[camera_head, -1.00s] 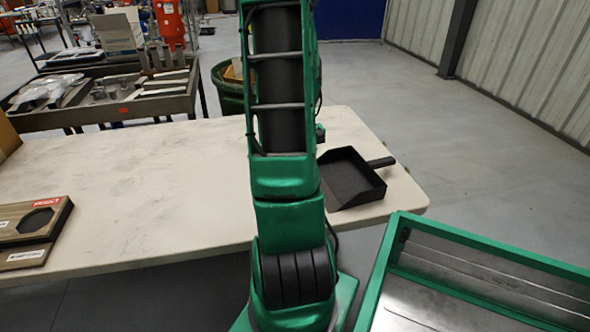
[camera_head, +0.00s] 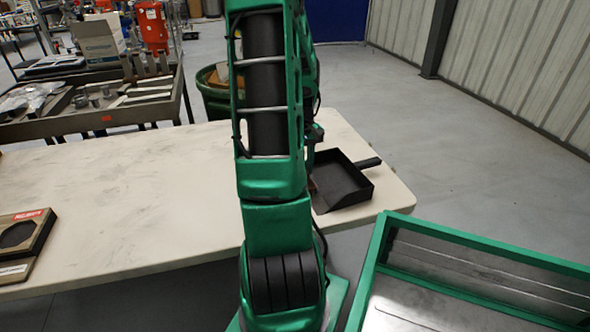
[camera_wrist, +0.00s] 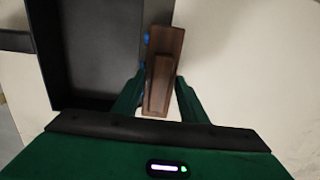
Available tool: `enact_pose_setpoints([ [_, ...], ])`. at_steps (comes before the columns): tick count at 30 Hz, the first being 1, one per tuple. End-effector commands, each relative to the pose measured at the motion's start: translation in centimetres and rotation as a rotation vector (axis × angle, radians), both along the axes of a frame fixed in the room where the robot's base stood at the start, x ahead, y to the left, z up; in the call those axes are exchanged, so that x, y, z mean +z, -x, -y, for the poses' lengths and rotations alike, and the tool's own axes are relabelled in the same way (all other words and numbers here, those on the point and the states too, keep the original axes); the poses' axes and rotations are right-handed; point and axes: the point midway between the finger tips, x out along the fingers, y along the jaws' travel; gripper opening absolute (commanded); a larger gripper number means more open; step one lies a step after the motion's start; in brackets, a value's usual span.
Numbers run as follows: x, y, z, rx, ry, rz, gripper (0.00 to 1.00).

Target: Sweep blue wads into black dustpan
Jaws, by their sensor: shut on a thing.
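The black dustpan (camera_head: 345,182) lies on the right end of the table, its handle pointing right. It fills the left of the wrist view (camera_wrist: 100,45). My gripper (camera_wrist: 157,98) is shut on a brown wooden brush (camera_wrist: 164,65), which is beside the dustpan's edge. Small bits of blue wads (camera_wrist: 146,38) show along the brush's left side, between it and the dustpan; most of them are hidden behind the brush. In the head view my arm hides most of the gripper and brush.
The pale table (camera_head: 130,190) is bare across its middle. A wooden board with a dark recess (camera_head: 25,238) sits at its left. A green-framed metal bin (camera_head: 450,270) stands at front right. A green barrel (camera_head: 218,98) and a dark tool cart (camera_head: 90,115) stand behind.

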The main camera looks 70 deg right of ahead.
Motion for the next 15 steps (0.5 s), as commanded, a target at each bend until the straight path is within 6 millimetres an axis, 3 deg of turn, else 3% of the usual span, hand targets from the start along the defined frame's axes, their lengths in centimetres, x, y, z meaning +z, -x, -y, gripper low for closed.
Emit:
enact_pose_setpoints([
  [15, 0.2, 1.6, 1.6, -0.001, 0.001, 0.000, 0.21],
])
